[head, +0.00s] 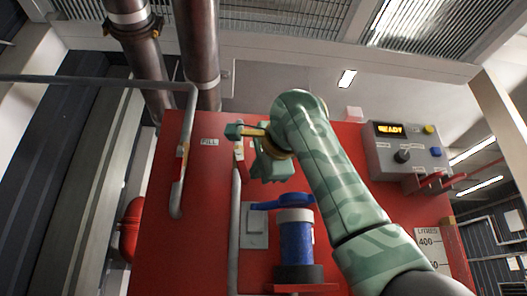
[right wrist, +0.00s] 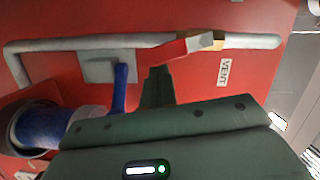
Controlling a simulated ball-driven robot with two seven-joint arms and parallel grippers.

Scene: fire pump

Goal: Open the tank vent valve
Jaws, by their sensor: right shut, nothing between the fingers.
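The vent valve (right wrist: 217,40) shows in the right wrist view as a brass body on a grey pipe, beside the VENT label (right wrist: 223,72). Its red lever (right wrist: 184,47) points left, roughly along the pipe. My right gripper (right wrist: 157,82) is shut and empty, its dark fingers just below the lever's free end; I cannot tell whether they touch. My left gripper is not in view.
A blue valve (head: 297,240) with a blue handle (head: 283,203) stands just below my right gripper. The FILL label (head: 209,142) and another pipe (head: 178,198) are to the left. A control box reading READY (head: 402,150) is to the right.

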